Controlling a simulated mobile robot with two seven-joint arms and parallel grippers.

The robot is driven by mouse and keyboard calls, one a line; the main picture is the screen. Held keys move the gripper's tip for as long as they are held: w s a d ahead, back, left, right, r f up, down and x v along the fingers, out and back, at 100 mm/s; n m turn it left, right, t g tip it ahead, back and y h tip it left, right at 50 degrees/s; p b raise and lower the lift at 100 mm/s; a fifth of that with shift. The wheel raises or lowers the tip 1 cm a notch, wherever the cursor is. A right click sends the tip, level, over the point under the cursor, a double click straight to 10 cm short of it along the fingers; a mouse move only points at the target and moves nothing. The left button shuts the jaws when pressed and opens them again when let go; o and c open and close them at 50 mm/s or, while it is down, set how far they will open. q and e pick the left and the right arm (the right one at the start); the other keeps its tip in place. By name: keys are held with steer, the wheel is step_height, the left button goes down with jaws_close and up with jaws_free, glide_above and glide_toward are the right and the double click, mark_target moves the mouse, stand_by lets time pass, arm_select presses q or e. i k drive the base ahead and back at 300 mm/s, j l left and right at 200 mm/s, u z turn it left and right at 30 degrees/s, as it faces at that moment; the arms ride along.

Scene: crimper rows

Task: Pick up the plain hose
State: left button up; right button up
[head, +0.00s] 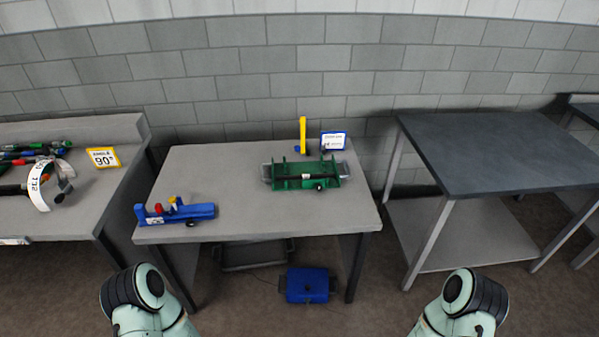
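Several dark hoses (22,153) with red, green and blue bands lie in a pile at the back of the left table. A white band marked with digits (38,187) loops up in front of them, around a dark piece. A short black tube or bar (305,177) lies across the green fixture (283,183) on the middle table. I cannot tell which of these is the plain hose. Parts of my two arms show at the bottom left and bottom right. Neither gripper shows.
A blue tool (200,212) sits at the middle table's front left. A yellow post (303,133) and a small sign (333,141) stand behind the fixture. An "ANGLE 90°" sign (103,157) stands on the left table. A blue box (307,284) is below. The right table's dark top (490,150) is bare.

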mark_target(306, 176)
steer(key=i+l, duration=0.15)
steer(key=i, duration=0.25)
steer(key=i+l+u, duration=0.15)
steer(key=i, duration=0.25)
steer(key=i+l, duration=0.2)
steer(key=i, duration=0.2)
steer(key=u, duration=1.7)
steer(key=z, duration=1.6)
